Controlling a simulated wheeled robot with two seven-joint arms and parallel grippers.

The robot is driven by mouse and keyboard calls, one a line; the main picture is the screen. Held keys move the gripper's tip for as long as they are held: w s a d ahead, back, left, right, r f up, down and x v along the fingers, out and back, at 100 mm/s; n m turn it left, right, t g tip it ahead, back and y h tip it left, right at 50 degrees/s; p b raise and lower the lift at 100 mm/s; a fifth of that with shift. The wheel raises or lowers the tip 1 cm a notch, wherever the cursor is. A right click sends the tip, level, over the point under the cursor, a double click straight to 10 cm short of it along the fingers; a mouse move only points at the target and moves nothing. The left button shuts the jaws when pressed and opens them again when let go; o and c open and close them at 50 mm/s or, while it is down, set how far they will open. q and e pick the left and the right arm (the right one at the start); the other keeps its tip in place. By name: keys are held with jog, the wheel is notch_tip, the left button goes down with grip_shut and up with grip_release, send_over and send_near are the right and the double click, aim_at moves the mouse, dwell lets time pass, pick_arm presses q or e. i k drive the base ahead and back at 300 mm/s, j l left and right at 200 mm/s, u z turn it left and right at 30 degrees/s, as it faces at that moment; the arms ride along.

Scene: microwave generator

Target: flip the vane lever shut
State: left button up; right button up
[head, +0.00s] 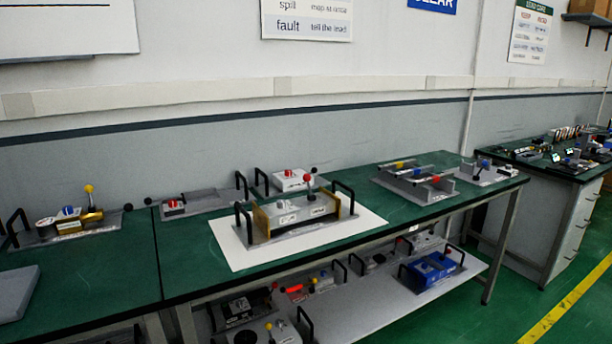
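A grey unit with brass-coloured end plates (300,212) stands on a white mat (238,254) on the green-topped bench. It has black handles at both ends and small labels on its front. At the left, a brass unit (92,214) carries an upright lever with a yellow ball (88,188). Neither of my grippers is in view.
A white box with a red knob (290,180) stands behind the unit. A grey plate with coloured levers (412,180) lies to the right. A lower shelf (350,312) holds more devices, including a blue one (432,268).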

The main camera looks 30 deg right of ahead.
aim_at(307, 177)
jog(key=i+l, duration=0.25)
jog(key=i, duration=0.3)
jog(key=i+l+z, duration=0.15)
jog(key=i, duration=0.35)
